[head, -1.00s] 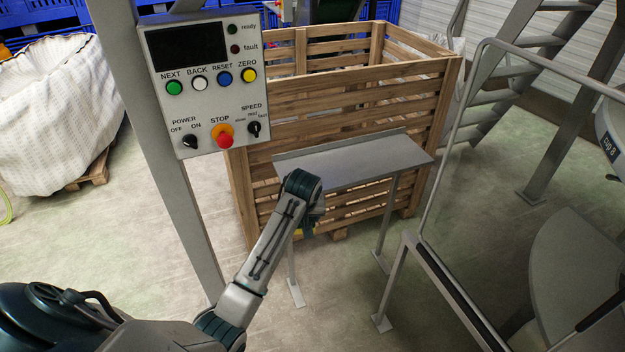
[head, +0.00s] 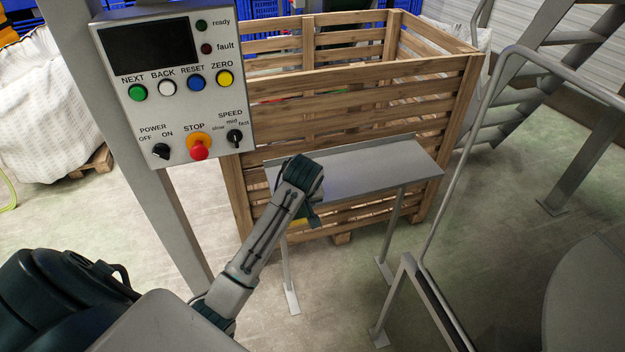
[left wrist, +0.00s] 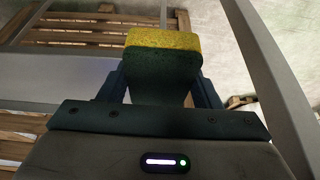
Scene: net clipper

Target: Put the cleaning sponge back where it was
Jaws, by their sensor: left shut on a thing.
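The cleaning sponge (left wrist: 163,42), yellow at the end and dark green along its near part, sits between the fingers of my left gripper (left wrist: 161,82) in the left wrist view. The gripper is shut on it. In the head view a small yellow part of the sponge (head: 301,222) shows below my left wrist, in front of the grey shelf's left end; the rest is hidden behind the arm. The grey shelf (head: 365,165) is bare where I see it. My right gripper is not in view.
A wooden crate (head: 446,105) stands behind the shelf. A control panel (head: 172,115) on a post (head: 160,215) is close on the left. A metal handrail (head: 462,165) and stairs are on the right. Floor is clear between the shelf legs and the rail.

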